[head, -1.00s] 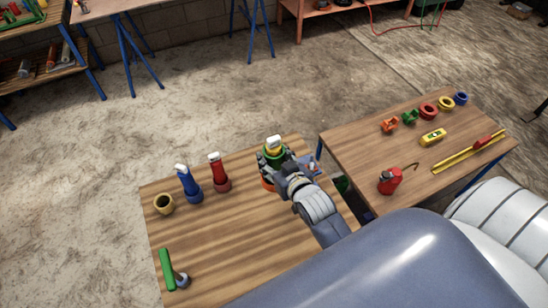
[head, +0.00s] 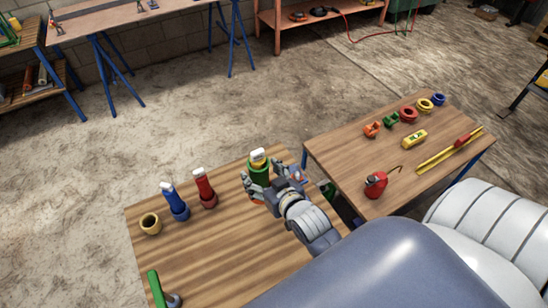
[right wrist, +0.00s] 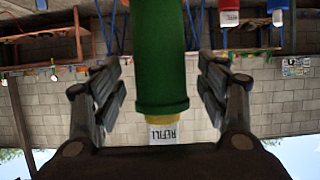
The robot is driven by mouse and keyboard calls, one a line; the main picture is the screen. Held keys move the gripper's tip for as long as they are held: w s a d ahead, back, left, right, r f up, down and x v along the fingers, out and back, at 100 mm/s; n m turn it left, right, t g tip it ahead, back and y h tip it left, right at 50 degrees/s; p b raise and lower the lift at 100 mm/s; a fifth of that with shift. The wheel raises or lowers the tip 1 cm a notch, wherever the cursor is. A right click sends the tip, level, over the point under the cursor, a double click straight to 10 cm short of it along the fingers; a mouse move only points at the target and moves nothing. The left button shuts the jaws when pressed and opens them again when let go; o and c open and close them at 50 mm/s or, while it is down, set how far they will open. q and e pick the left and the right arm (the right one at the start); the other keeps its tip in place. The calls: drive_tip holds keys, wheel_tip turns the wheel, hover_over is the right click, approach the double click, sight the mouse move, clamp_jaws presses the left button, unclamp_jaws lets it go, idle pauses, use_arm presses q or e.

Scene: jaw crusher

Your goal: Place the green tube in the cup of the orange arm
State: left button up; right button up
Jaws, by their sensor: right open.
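The green tube (head: 259,171) stands upright near the right end of the near table, with a white and yellow top. My right gripper (head: 266,180) is open, with its fingers on either side of the tube. The right wrist view shows the green tube (right wrist: 160,60) between the spread fingers, with gaps on both sides. An orange part (right wrist: 140,12) shows at the tube's lower end there. In the head view my gripper mostly hides the orange arm and its cup, so I cannot tell how deep the tube sits. My left gripper is out of view.
The right table (head: 350,160) holds a red oil can (head: 376,184) and several rings.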

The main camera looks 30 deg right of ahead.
drive_tip(key=b+v, duration=0.1)
drive_tip(key=v, duration=0.8)
drive_tip(key=shift+s, duration=0.25)
drive_tip(key=shift+r, duration=0.1)
